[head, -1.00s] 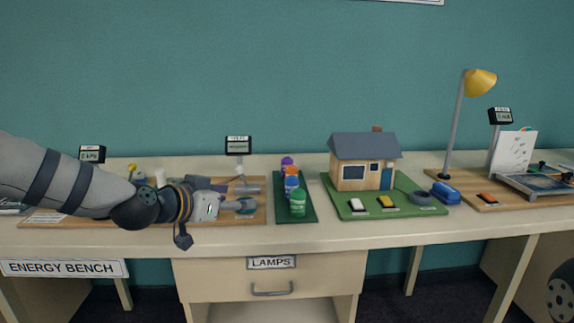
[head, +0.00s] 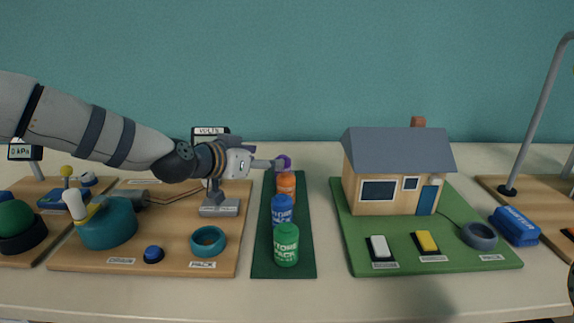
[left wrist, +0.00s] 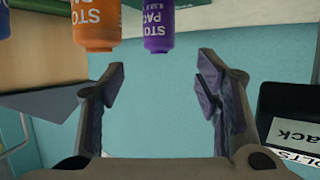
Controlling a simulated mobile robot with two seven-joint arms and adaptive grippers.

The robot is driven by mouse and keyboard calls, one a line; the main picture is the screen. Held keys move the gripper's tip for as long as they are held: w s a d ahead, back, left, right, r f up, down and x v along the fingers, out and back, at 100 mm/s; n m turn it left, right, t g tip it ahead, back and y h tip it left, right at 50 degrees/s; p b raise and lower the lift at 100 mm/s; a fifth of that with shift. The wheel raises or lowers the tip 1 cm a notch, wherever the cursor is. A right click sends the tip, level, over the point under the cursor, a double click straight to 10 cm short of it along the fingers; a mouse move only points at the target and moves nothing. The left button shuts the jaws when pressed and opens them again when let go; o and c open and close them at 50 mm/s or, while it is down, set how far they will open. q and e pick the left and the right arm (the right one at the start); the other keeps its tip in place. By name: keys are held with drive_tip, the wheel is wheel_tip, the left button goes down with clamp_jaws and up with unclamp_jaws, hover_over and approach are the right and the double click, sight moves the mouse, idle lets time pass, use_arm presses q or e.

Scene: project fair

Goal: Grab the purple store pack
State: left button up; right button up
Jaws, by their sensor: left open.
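The purple store pack (head: 285,161) stands at the far end of a row on the dark green mat (head: 262,262). In the head view it is partly hidden by my gripper and the orange pack. My left gripper (head: 272,163) reaches it from the left, low over the bench. In the left wrist view the purple pack (left wrist: 158,27) hangs upside down in the picture, just beyond the fingertips. The left gripper (left wrist: 160,75) is open and empty, its two fingers well apart.
Orange (head: 286,184), blue (head: 282,210) and green (head: 286,244) packs stand in front of the purple one. A volts meter (head: 212,132) stands left, close to my arm. A model house (head: 392,178) on a green board is to the right.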

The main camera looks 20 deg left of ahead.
sight(283, 170)
use_arm(q)
drive_tip(key=x, duration=0.3)
drive_tip(key=b+x, duration=0.1)
drive_tip(key=x, duration=0.2)
drive_tip(key=f+x, duration=0.1)
drive_tip(key=x, duration=0.2)
drive_tip(key=shift+s+f+b, duration=0.15)
drive_tip(key=shift+s+b, duration=0.05)
drive_tip(key=shift+b, duration=0.15)
drive_tip(key=shift+w+d, duration=0.1)
drive_tip(key=shift+w, duration=0.05)
drive_tip(key=shift+r, duration=0.3)
drive_tip(key=shift+c, duration=0.4)
drive_tip(key=c, duration=1.2)
use_arm(e)
drive_tip(key=shift+g, duration=0.6)
drive_tip(key=s+f, duration=0.2)
drive_tip(key=s, duration=0.1)
drive_tip(key=shift+f, duration=0.4)
